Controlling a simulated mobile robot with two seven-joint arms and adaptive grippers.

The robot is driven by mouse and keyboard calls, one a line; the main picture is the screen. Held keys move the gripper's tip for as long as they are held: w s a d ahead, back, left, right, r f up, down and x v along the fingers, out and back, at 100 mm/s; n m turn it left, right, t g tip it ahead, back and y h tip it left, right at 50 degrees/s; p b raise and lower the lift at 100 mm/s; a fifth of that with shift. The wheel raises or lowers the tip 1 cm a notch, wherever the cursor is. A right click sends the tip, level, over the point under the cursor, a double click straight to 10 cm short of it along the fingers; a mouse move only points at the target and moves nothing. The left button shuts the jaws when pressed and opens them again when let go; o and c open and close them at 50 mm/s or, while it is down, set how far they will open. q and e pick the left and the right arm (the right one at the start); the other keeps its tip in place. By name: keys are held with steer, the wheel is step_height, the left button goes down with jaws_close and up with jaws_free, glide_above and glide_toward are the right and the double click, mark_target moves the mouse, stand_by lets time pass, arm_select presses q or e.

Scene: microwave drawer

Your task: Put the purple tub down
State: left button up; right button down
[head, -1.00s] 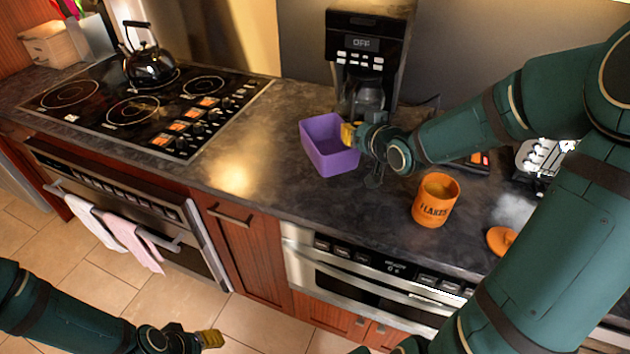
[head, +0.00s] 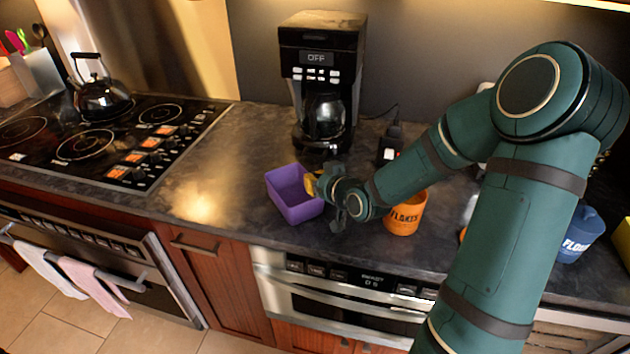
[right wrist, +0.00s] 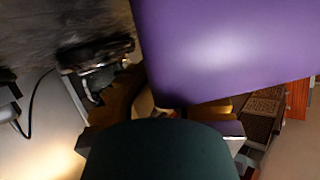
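The purple tub (head: 293,196) is an open-topped square box in front of the coffee maker in the head view, near the counter's front edge. My right gripper (head: 313,184) is at its right wall, with yellow fingertips on the rim, and looks shut on that wall. In the right wrist view the tub's purple side (right wrist: 225,45) fills the upper middle, with the yellow finger pads (right wrist: 180,105) against its lower edge. The tub looks roughly level. I cannot tell whether its base touches the counter. My left gripper is out of view.
The coffee maker (head: 322,85) stands behind the tub. An orange flakes canister (head: 406,214) is to the right, partly behind my arm. The stovetop (head: 85,140) with a kettle (head: 102,97) is at left. Counter (head: 200,195) left of the tub is clear.

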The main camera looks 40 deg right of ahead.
steer(key=c, duration=1.7)
jaws_free()
steer(key=shift+f, duration=0.15)
steer(key=o, duration=0.6)
steer(key=shift+c, duration=0.2)
